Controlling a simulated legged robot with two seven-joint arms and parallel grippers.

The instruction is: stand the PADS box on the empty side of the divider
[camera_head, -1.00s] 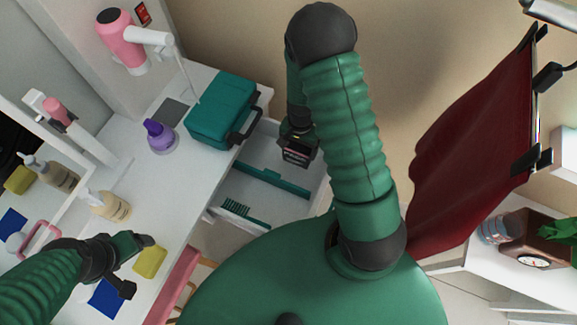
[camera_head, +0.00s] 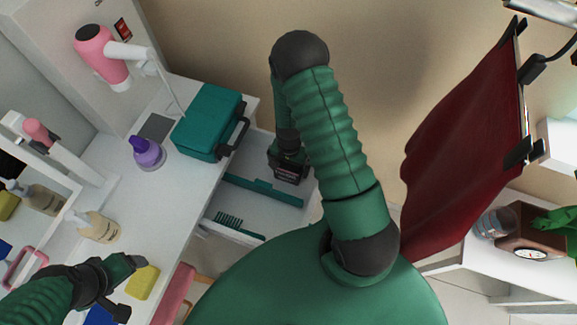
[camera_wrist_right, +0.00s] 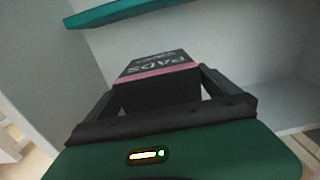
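My right gripper (camera_head: 285,150) is shut on the dark PADS box (camera_head: 287,174). In the right wrist view the PADS box (camera_wrist_right: 158,74), with its pink stripe, sits between the two fingers. The box is over the far side of the teal divider (camera_head: 262,190) in the open white drawer; I cannot tell whether it touches the drawer floor. The divider also shows at the top of the right wrist view (camera_wrist_right: 125,10). A teal comb (camera_head: 238,225) lies on the near side. My left gripper (camera_head: 124,284) is open and empty over the white counter.
A teal case (camera_head: 207,122) and a purple bottle (camera_head: 146,152) stand on the counter (camera_head: 180,190) left of the drawer. A beige pump bottle (camera_head: 97,228) and a yellow sponge (camera_head: 142,282) are near my left gripper. A red cloth (camera_head: 465,150) hangs at the right.

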